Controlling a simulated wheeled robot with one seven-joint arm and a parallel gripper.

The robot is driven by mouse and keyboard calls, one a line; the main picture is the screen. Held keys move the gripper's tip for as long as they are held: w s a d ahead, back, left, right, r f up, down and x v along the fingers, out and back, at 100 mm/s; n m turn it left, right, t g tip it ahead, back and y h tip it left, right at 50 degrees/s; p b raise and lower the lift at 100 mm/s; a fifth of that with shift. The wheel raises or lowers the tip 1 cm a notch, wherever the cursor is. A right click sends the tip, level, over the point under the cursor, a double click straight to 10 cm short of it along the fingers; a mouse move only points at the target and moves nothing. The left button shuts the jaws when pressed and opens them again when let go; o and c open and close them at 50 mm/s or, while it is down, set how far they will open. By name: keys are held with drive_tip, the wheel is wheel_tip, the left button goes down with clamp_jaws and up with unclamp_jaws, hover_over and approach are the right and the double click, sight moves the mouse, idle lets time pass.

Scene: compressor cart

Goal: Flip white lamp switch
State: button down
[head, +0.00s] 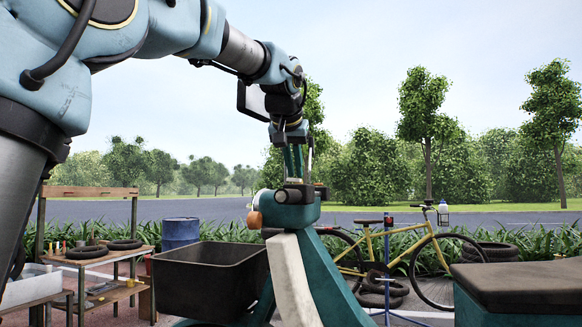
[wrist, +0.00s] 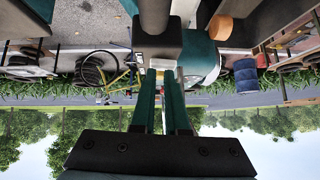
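My gripper (head: 297,178) points down at the top of a teal cart column (head: 290,214). Its two green fingers show in the wrist view (wrist: 162,74) with a narrow gap between them. The gripper is slightly open, and I see nothing clearly held. The fingertips are close to a dark block (wrist: 157,42) on top of the column; I cannot tell whether they touch it. An orange round part (head: 254,219) sits on the column's left side and also shows in the wrist view (wrist: 221,27). I cannot clearly make out a white lamp switch; the fingers may hide it.
A black bin (head: 211,281) is left of the column, with a wooden workbench (head: 105,258) and blue barrel (head: 181,232) behind. A yellow bicycle (head: 405,240) stands to the right. A dark-topped teal box (head: 525,285) is at the front right.

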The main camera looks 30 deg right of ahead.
wheel_tip(320, 180, up, 5)
drive_tip(key=p, duration=0.4)
drive_tip(key=shift+s+a+f, duration=0.1)
drive_tip(key=shift+f, duration=0.1)
drive_tip(key=b+v, duration=0.1)
drive_tip(key=v, duration=0.8)
drive_tip(key=shift+s+a+b, duration=0.15)
drive_tip(key=shift+a+b, duration=0.05)
drive_tip(key=shift+b, duration=0.2)
drive_tip(key=shift+s+d+r+m+t+y+b, duration=0.15)
drive_tip(key=shift+s+d+m+t+y+b, duration=0.25)
drive_tip(key=shift+b, duration=0.4)
drive_tip(key=shift+d, duration=0.15)
